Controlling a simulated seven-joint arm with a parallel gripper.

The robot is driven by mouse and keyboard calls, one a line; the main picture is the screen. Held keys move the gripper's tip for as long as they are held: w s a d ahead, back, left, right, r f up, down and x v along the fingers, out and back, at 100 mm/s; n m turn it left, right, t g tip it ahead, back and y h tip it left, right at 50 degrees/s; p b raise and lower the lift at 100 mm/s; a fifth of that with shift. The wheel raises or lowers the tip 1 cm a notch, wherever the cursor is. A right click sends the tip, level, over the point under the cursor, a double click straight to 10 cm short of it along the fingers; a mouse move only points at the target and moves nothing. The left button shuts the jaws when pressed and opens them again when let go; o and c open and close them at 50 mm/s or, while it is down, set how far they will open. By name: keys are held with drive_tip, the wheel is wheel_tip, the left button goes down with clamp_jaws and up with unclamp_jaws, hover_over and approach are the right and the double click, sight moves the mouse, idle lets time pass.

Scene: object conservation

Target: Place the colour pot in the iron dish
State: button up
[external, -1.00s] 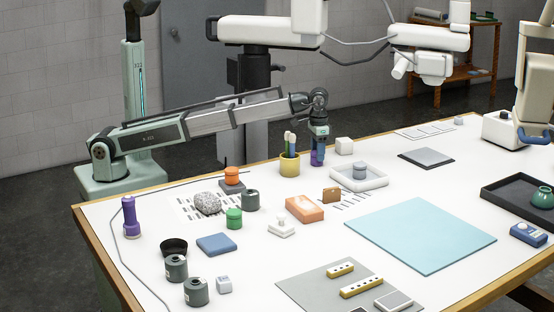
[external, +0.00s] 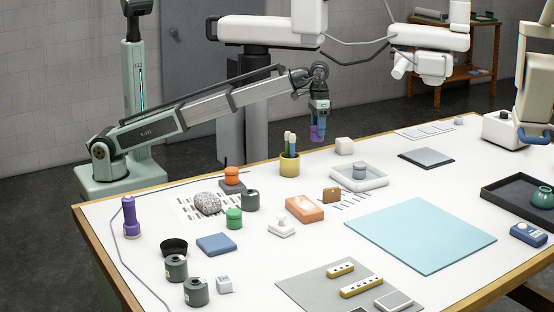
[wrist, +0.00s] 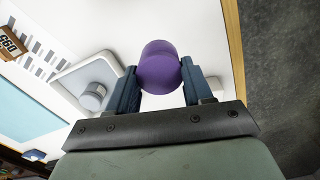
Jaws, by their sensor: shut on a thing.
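My gripper (external: 318,122) is shut on a small purple pot (external: 317,135), held in the air above the far edge of the table, beyond the yellow cup. In the wrist view the purple pot (wrist: 158,68) sits between the two blue fingers of my gripper (wrist: 160,85). A small dark round dish (external: 174,247), which looks like the iron dish, stands at the near left of the table, far from my gripper. Its inside is dark and I see nothing in it.
A yellow cup (external: 289,165) with brushes stands below my gripper. A white tray (external: 376,183) with a grey pot is to the right. Dark cans (external: 177,269), a blue block (external: 217,244), a green pot (external: 234,218) and a purple torch-like object (external: 131,217) surround the dish.

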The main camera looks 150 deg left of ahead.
drive_tip(key=w+d+m, duration=0.3)
drive_tip(key=w+d, duration=1.2)
drive_tip(key=r+m, duration=0.1)
drive_tip(key=m, duration=0.8)
hover_over(174, 249)
drive_tip(key=w+d, duration=0.1)
drive_tip(key=w, duration=0.1)
drive_tip(key=shift+s+a+f+m, duration=0.1)
drive_tip(key=shift+f+m, duration=0.8)
drive_tip(key=shift+f, duration=0.75)
drive_tip(key=shift+w+a+f+m, duration=0.1)
drive_tip(key=shift+f+m, duration=0.8)
drive_tip(key=shift+f, duration=0.8)
drive_tip(key=shift+s+f+m, duration=0.1)
drive_tip(key=shift+f+m, duration=0.8)
drive_tip(key=shift+f, duration=0.75)
drive_tip(key=shift+f, duration=0.15)
drive_tip(key=o, duration=1.1)
drive_tip(key=shift+c, duration=0.2)
